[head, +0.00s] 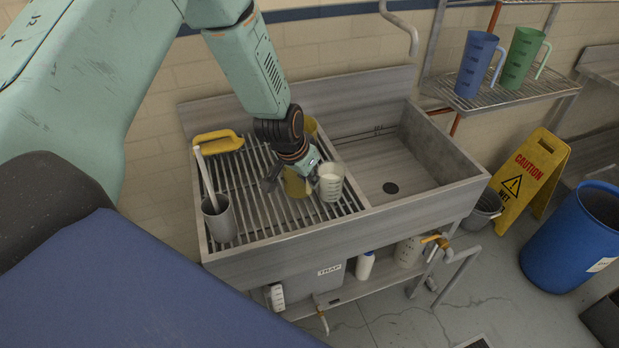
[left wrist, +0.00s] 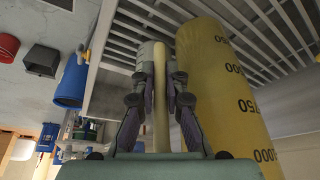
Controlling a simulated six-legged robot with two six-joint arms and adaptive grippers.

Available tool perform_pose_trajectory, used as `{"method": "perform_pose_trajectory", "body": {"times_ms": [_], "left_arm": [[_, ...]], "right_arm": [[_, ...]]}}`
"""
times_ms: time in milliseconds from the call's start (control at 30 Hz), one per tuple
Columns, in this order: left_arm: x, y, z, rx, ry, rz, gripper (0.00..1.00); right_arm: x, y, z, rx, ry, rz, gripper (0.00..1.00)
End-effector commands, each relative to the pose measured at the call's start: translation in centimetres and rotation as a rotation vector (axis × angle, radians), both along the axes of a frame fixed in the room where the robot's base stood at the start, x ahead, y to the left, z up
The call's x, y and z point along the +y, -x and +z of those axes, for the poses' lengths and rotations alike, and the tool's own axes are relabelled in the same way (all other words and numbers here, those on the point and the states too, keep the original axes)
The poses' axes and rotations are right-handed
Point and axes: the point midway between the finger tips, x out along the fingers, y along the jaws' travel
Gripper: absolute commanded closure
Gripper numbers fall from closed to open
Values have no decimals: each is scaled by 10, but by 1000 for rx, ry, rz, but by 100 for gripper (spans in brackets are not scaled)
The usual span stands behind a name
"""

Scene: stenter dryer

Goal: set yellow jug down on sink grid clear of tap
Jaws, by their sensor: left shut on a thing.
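The yellow jug (head: 296,184) is mostly hidden behind my left gripper in the head view. In the left wrist view the yellow jug (left wrist: 222,90) shows large, with dark scale numbers. My left gripper (head: 291,178) is over the sink grid (head: 262,215). In the left wrist view its fingers (left wrist: 161,85) are closed on both sides of the jug's pale handle. The jug is above or on the slatted grid; I cannot tell whether its base touches. The tap spout (head: 402,28) hangs at the top, over the bowl side, well apart from the jug. My right gripper is not in view.
A whitish measuring jug (head: 330,183) stands close right of the gripper. The sink bowl (head: 385,165) is empty. Blue and green jugs (head: 521,58) stand on a shelf.

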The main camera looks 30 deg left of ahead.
Motion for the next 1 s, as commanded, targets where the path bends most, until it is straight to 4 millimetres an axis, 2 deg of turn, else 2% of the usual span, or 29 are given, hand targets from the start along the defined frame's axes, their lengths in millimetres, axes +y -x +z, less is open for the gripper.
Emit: {"method": "perform_pose_trajectory", "body": {"times_ms": [167, 200, 433, 767, 1000], "left_arm": [[-1, -2, -3, -4, -1, -2, 100], [-1, 0, -4, 0, 0, -1, 86], [-1, 0, -3, 0, 0, -1, 66], [-1, 0, -2, 0, 0, 0, 65], [0, 4, 16, -1, 1, 1, 65]], "right_arm": [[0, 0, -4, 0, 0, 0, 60], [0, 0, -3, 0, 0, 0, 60], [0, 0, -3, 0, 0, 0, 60], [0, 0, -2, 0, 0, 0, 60], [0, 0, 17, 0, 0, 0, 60]]}}
